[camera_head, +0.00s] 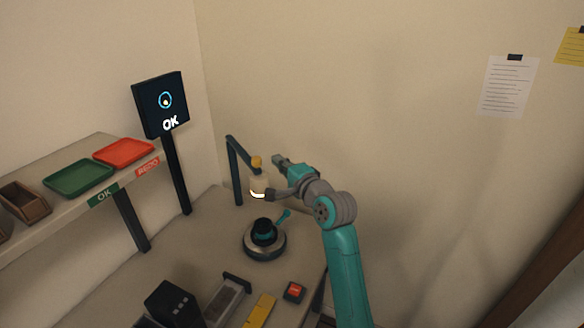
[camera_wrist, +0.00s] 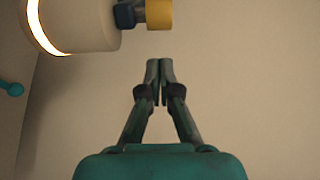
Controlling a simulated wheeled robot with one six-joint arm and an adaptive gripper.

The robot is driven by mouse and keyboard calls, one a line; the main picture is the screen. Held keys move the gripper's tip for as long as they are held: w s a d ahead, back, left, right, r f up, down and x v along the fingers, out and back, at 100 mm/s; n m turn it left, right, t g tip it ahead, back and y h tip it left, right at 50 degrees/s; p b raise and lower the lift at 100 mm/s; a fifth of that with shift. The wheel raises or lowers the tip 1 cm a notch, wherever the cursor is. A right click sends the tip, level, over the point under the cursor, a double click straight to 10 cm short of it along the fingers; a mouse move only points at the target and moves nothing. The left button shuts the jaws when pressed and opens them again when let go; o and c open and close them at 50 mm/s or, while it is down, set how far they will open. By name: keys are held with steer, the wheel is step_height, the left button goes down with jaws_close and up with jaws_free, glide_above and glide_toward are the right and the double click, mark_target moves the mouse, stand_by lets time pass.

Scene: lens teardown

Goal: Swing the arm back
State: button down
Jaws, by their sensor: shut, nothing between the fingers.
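The swing arm (camera_head: 234,168) is a dark bracket on a post at the back of the bench. It carries a white cylindrical head (camera_head: 259,184) with a glowing ring, and a yellow knob (camera_head: 256,162). In the wrist view the white head (camera_wrist: 78,22) fills the upper left and the yellow knob (camera_wrist: 159,14) is at the top middle. My gripper (camera_head: 278,159) is just right of the knob in the head view. In the wrist view my gripper (camera_wrist: 154,68) is shut and empty, its tips below the knob in the picture with a visible gap.
A round base with a black lens and teal lever (camera_head: 264,236) stands below the head. A screen reading OK (camera_head: 160,104) stands left, near a shelf with a green tray (camera_head: 80,178) and a red tray (camera_head: 123,152). A red button box (camera_head: 294,292) is at the front right.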

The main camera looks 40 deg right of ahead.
mark_target(267, 178)
steer(key=shift+w+a, duration=0.25)
steer(key=shift+a, duration=0.3)
steer(key=shift+w+a, duration=0.25)
steer(key=shift+a, duration=0.3)
steer(key=shift+a, duration=0.15)
steer(key=shift+w+a, duration=0.1)
steer(key=shift+a, duration=0.45)
steer(key=w+a, duration=1.4)
steer(key=a, duration=0.4)
steer(key=shift+r, duration=0.2)
